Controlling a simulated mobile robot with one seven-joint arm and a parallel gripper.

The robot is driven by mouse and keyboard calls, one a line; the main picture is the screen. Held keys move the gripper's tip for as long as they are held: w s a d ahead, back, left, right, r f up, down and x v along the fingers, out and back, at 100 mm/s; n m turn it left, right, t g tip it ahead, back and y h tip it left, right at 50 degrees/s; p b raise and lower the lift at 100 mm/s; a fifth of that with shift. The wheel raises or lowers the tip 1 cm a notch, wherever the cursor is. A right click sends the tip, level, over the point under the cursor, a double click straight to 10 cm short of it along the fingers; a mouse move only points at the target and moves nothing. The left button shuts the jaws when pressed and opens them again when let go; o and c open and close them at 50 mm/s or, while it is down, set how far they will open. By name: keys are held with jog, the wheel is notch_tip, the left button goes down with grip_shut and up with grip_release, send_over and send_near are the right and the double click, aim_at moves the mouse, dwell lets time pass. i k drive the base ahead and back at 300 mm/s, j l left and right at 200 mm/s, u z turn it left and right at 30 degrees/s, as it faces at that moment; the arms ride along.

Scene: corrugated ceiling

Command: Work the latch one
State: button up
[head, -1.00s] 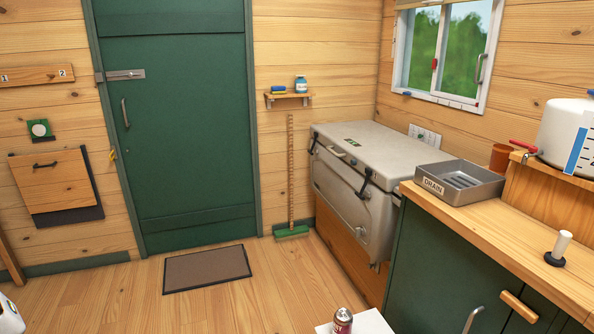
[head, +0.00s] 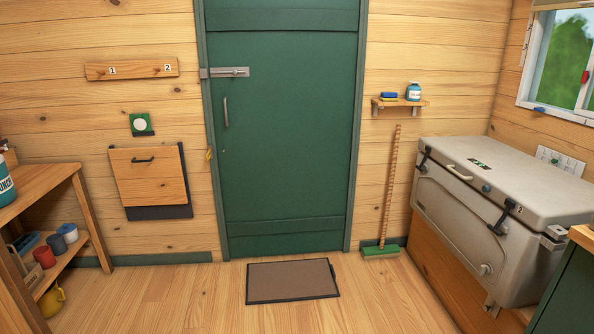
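A grey cooler (head: 445,217) stands at the right on a wooden base with its lid down. Its front has two dark latches, a left latch (head: 424,158) and a right latch (head: 503,216). A small mark beside the right latch is too small to read surely. A green door (head: 285,140) is shut in the back wall. A metal slide bolt (head: 225,72) lies across its upper left edge. My gripper is in no view.
A brown mat (head: 292,281) lies before the door, with clear floor around it. A broom (head: 390,200) leans beside the cooler. A wooden shelf unit (head: 40,190) stands at the left. A board marked 1 and 2 (head: 132,69) hangs on the wall.

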aim_at(428, 150)
jog(key=i+j+u, duration=0.1)
jog(key=i, duration=0.45)
jog(key=i+j, duration=0.25)
jog(key=i, duration=0.35)
jog(key=i+z, duration=0.25)
jog(key=i, duration=0.3)
jog(key=i+j+z, duration=0.2)
jog(key=i, duration=0.35)
jog(key=i+z, duration=0.5)
jog(key=z, duration=0.2)
jog(key=i+j+z, duration=0.1)
jog(key=i+z, duration=0.25)
jog(key=i+j+z, duration=0.15)
jog(key=i+z, duration=0.3)
jog(key=i+j+z, duration=0.25)
jog(key=z, duration=0.2)
